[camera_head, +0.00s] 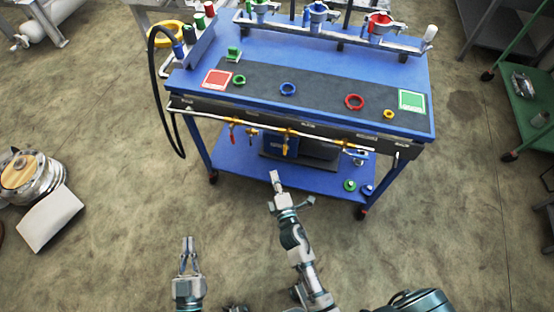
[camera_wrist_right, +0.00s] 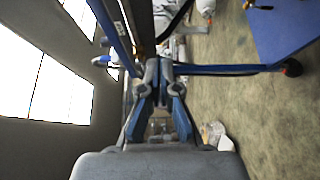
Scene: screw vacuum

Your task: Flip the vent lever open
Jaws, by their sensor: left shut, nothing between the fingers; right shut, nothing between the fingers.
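A pipe with brass fittings (camera_head: 318,142) runs along the front edge of the blue cart. Small levers hang from it, including a red one (camera_head: 232,127) at the left and a yellow one (camera_head: 288,141) near the middle. I cannot tell which is the vent lever. My right gripper (camera_head: 275,177) is shut and empty, in front of the cart and apart from the levers in the picture. It also shows in the right wrist view (camera_wrist_right: 160,67). My left gripper (camera_head: 188,243) is shut and empty, farther from the cart at the lower left.
The blue cart top (camera_head: 210,92) carries coloured rings and a red and a green square. A black hose (camera_head: 155,95) loops off its left side. A lower shelf (camera_head: 235,160) holds a dark box and small parts. A green cart (camera_head: 530,110) stands right. Floor between is clear.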

